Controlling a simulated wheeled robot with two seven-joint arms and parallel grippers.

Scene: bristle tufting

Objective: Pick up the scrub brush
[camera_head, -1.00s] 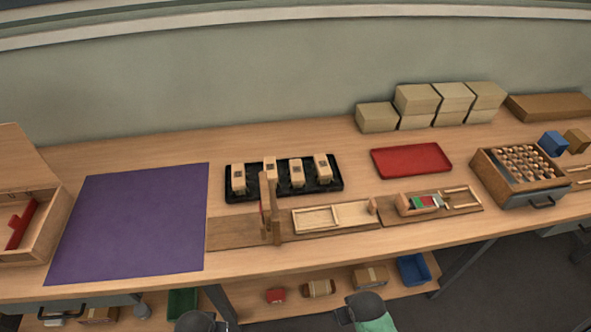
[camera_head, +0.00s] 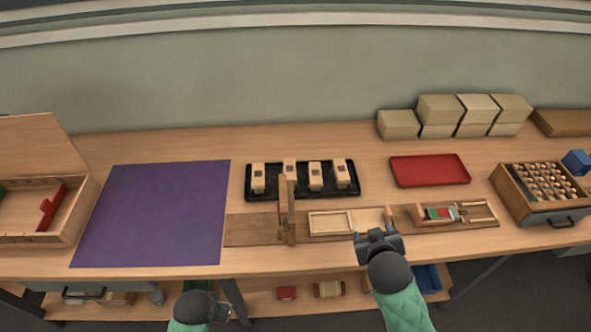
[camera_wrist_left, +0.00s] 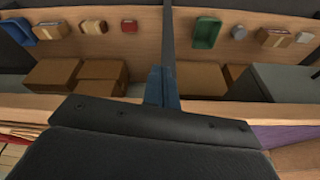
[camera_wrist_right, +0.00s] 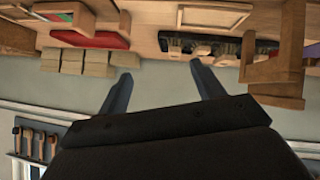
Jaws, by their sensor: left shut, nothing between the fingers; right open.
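I cannot tell for sure which thing is the scrub brush. Several small pale wooden blocks (camera_head: 314,176) stand upright in a black tray (camera_head: 302,195) at mid-bench; they also show upside down in the right wrist view (camera_wrist_right: 201,50). Bristles are too small to make out. My right gripper (camera_head: 377,235) is open and empty near the bench's front edge, right of and nearer than the tray; its spread fingers show in the right wrist view (camera_wrist_right: 162,85). My left gripper (camera_head: 226,311) is shut and empty, low before the bench; its fingers meet in the left wrist view (camera_wrist_left: 163,88).
A wooden fixture with an upright post (camera_head: 287,215) stands in front of the tray. A purple mat (camera_head: 155,213) lies left, a red tray (camera_head: 430,170) right, with a drawer box (camera_head: 540,200) beyond. Stacked boxes (camera_head: 440,108) stand at the wall. The lower shelf (camera_head: 262,303) holds small items.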

